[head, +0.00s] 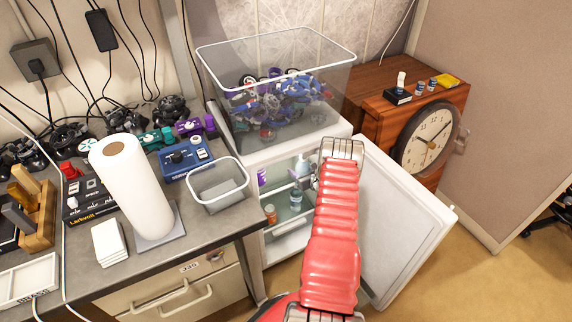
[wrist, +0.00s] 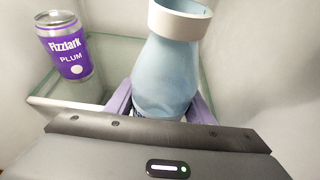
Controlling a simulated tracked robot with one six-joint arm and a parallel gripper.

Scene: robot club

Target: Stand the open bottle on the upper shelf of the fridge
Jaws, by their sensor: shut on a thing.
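In the wrist view, my gripper (wrist: 162,108) is shut on a pale blue bottle (wrist: 168,70) with a white rim at its mouth. The bottle's lower end is hidden behind the gripper body. A glass shelf (wrist: 108,58) lies beyond and to the left; I cannot tell whether the bottle touches it. In the head view, the white fridge (head: 290,148) stands open, with its door (head: 400,230) swung to the right.
A purple can (wrist: 66,45) stands on the glass shelf, left of the held bottle; it also shows in the head view (head: 262,177). An orange-topped item (head: 270,214) is lower inside. A clear bin of parts (head: 275,60) sits on top of the fridge.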

